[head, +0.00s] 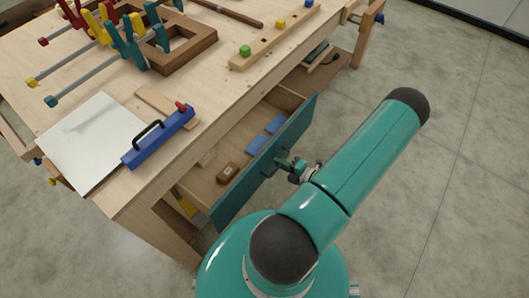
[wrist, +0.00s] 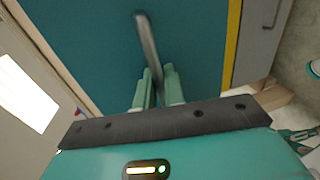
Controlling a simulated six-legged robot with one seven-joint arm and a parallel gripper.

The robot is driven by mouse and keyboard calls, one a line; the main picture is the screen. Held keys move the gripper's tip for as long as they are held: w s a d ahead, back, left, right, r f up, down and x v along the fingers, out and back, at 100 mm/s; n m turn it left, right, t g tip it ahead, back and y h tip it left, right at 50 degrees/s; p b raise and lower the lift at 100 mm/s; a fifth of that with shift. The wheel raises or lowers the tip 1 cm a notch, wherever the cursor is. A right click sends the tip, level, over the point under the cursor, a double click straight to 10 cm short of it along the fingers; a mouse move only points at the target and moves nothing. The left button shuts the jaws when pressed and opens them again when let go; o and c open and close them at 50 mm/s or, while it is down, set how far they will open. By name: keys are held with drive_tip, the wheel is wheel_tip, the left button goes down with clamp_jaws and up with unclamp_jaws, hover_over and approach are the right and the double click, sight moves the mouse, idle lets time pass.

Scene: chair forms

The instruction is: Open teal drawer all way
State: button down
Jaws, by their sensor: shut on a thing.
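The teal drawer (head: 268,162) stands pulled out from under the wooden workbench, and its inside shows in the head view. My gripper (head: 290,166) is at the outer face of the drawer front. In the wrist view the teal front (wrist: 90,45) fills much of the picture, with a grey bar handle (wrist: 147,40) on it. My gripper's two pale green fingers (wrist: 158,90) are shut around the lower end of this handle. How far the drawer can still travel cannot be told.
The drawer holds blue blocks (head: 256,145) and a brown block (head: 228,172). On the bench top (head: 215,95) lie clamps (head: 125,42), a wooden frame (head: 180,52), a white sheet (head: 95,140) and a blue tool (head: 160,137). The grey floor (head: 440,190) at the right is clear.

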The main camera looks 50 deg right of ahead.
drive_tip(key=f+v, duration=0.1)
drive_tip(key=v, duration=0.7)
drive_tip(key=shift+s+f, duration=0.2)
drive_tip(key=shift+f, duration=0.1)
drive_tip(key=shift+a, duration=0.1)
drive_tip(key=c, duration=1.6)
unclamp_jaws()
drive_tip(key=v, duration=1.3)
drive_tip(key=shift+s+r, duration=0.1)
drive_tip(key=shift+s, duration=0.3)
